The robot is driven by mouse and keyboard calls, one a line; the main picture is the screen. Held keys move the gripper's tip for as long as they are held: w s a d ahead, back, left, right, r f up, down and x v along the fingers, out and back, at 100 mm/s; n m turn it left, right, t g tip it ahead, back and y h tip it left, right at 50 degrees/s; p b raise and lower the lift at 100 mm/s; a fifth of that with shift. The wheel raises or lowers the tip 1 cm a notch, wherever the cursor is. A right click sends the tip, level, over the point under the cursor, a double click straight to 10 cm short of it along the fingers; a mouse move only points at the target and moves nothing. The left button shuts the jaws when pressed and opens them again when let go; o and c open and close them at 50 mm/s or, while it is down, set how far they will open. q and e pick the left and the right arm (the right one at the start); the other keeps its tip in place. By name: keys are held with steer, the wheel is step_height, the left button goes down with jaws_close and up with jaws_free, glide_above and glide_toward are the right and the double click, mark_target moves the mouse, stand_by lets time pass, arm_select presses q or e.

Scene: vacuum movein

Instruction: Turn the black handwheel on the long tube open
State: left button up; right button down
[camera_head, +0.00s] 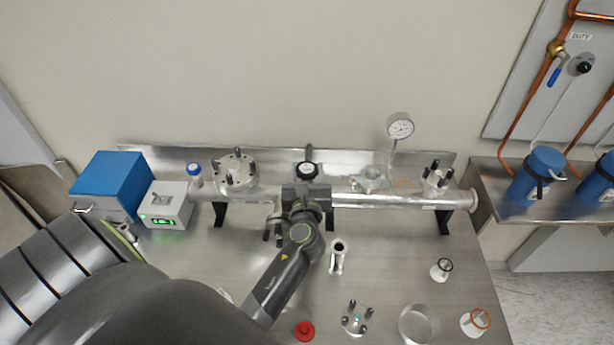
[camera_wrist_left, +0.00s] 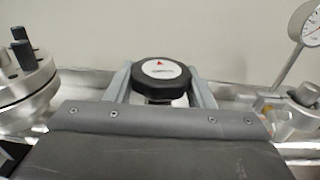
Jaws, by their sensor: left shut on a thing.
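The black handwheel (camera_head: 307,170) sits at the middle of the long metal tube (camera_head: 385,199). In the left wrist view the handwheel (camera_wrist_left: 162,75) shows a white centre disc with a red triangle mark. My left gripper (camera_head: 306,176) reaches it from the front, and in the left wrist view its two grey fingers (camera_wrist_left: 160,88) stand on either side of the wheel, shut on it. The lower part of the wheel and its stem are partly hidden behind the gripper body. My right gripper is not in view.
A flanged port (camera_head: 234,172) with black-capped bolts stands on the tube to the left. A dial gauge (camera_head: 400,127) and a smaller port (camera_head: 437,178) stand to the right. A blue box (camera_head: 109,183) and a grey controller (camera_head: 166,205) are at the left. Loose parts, including a red cap (camera_head: 305,330), lie in front.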

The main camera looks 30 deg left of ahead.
arm_select(q)
steer(key=n+g+y+b, duration=0.1)
steer(key=n+g+y, duration=0.3)
steer(key=g+y, duration=0.1)
steer(key=shift+f+b, duration=0.15)
steer(key=shift+b, duration=0.2)
steer(key=shift+n+g+y+b, duration=0.35)
steer(key=shift+n+g+y, duration=0.75)
steer(key=shift+n+g, duration=0.9)
steer(key=shift+s+g, duration=0.1)
steer(key=shift+g, duration=0.4)
steer(key=o, duration=1)
steer(key=shift+c, duration=0.2)
